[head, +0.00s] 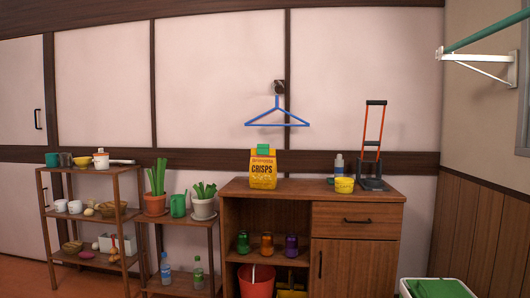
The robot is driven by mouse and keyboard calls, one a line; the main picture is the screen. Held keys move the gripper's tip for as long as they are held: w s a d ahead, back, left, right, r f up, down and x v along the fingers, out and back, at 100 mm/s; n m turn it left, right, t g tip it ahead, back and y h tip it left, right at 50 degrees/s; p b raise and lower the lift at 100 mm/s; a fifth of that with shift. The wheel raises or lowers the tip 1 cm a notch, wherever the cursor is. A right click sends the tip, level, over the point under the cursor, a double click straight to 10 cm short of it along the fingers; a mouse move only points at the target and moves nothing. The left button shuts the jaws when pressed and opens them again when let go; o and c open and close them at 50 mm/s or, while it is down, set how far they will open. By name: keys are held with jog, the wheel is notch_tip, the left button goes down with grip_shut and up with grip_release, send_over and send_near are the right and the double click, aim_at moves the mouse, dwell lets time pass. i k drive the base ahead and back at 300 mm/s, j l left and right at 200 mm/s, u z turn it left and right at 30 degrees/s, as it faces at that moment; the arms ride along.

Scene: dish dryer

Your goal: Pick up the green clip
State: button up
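A green clip (263,149) sits at the top edge of a yellow and orange crisps bag (263,173) in the head view. The bag stands upright on the left part of the top of a wooden cabinet (311,188). My gripper is not in view.
A blue hanger (277,115) hangs on the wall above the bag. A bottle (339,165), a yellow tub (344,185) and a small red-handled cart (373,155) stand to the right on the cabinet. Plants and shelves (92,169) are left. A white bin (410,292) is at lower right.

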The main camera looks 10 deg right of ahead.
aim_at(262, 148)
jog(key=i+l+z, duration=0.1)
jog(key=i, duration=0.7)
jog(key=i+l+z, duration=0.1)
jog(key=i, duration=0.65)
